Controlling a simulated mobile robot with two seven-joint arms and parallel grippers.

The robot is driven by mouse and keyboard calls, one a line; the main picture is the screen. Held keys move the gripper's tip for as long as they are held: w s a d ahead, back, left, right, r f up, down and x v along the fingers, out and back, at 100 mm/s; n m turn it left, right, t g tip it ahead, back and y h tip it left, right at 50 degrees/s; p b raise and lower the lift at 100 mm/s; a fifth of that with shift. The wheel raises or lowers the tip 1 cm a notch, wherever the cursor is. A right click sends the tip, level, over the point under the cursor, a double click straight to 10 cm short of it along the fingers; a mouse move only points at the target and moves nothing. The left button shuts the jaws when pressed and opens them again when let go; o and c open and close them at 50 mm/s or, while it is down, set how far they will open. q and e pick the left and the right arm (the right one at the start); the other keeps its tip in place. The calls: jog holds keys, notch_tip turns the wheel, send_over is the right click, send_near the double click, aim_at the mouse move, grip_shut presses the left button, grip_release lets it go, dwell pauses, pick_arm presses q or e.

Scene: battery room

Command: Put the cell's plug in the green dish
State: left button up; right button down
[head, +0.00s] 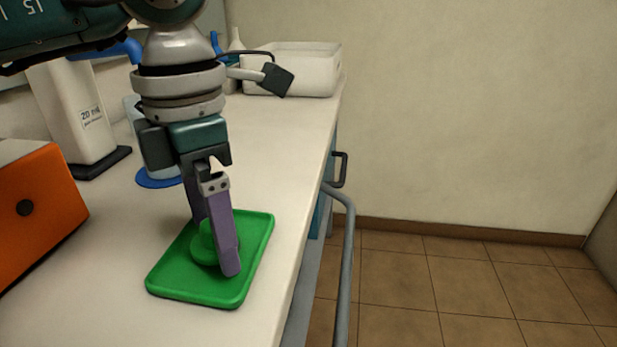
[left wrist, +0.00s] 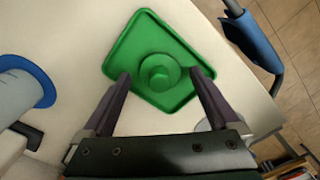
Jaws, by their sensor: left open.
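The green dish (head: 180,286) lies flat on the white bench top near its right edge; it also shows in the left wrist view (left wrist: 148,27). A round, stepped green plug (head: 205,250) rests on the dish floor, near its middle in the left wrist view (left wrist: 158,72). My left gripper (head: 216,254) points down over the dish. Its purple fingers are open, one on each side of the plug, with gaps to it in the left wrist view (left wrist: 160,77). The near finger partly hides the plug in the head view. My right gripper is out of view.
An orange block (head: 40,205) with a dark round spot stands at the left. A white labelled container (head: 75,115), a pale cylinder on a blue foot (head: 157,180) and a white bin (head: 310,70) stand behind. A grey rail (head: 346,270) runs along the bench's right side.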

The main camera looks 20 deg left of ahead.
pick_arm(q)
notch_tip(320, 180, up, 12)
jog(key=p, duration=0.1)
jog(key=shift+r, duration=0.2)
dwell(0.3)
